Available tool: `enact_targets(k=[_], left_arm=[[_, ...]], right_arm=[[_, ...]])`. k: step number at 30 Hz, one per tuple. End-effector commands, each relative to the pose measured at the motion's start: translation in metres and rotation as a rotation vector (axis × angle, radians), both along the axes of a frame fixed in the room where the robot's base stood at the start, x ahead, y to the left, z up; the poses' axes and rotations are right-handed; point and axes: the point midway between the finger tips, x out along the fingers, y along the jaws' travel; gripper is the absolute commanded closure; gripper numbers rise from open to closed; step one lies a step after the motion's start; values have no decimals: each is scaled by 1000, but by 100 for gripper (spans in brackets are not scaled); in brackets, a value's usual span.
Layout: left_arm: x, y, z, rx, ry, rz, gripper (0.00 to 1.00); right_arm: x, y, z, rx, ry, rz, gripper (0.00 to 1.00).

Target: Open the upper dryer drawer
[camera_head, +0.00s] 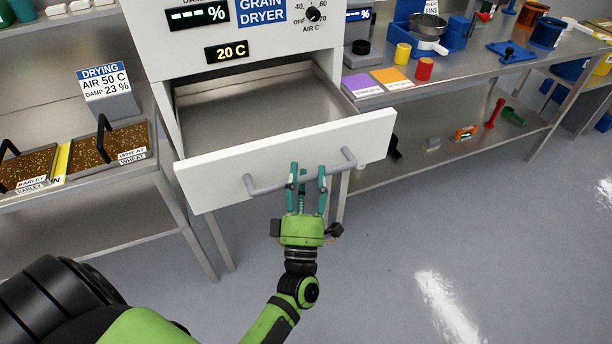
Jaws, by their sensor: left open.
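The white grain dryer (255,45) stands at the top middle, with a "20 C" display. Its drawer (215,172) directly below the panel is pulled out, and its grey metal inside shows empty. A grey bar handle (265,187) runs across the drawer front. My left gripper (305,175) is at the middle of this handle, its teal fingers open and spread, reaching up over the bar. I cannot tell whether they touch it. My right gripper is not in view.
A steel table on the left holds grain trays (108,150) and a drying sign (105,85). A steel bench (455,75) on the right carries coloured cups, cards and a sieve. The grey floor (450,230) in front is clear.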

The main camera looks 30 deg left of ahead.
Motion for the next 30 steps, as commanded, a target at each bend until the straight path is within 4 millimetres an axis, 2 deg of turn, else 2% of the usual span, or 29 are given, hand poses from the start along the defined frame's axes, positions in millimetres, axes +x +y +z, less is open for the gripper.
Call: enact_targets(k=[5,12,18,23,30], left_arm=[[-20,-9,-14,1,7,-2,51],[-61,-26,-41,0,7,-3,51],[-85,-37,-56,2,5,-2,51],[-92,-40,-60,1,2,-1,51],[-93,-40,-61,0,2,-1,51]], right_arm=[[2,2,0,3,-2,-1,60],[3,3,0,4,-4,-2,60],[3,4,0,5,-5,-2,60],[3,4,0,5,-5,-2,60],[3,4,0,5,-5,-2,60]])
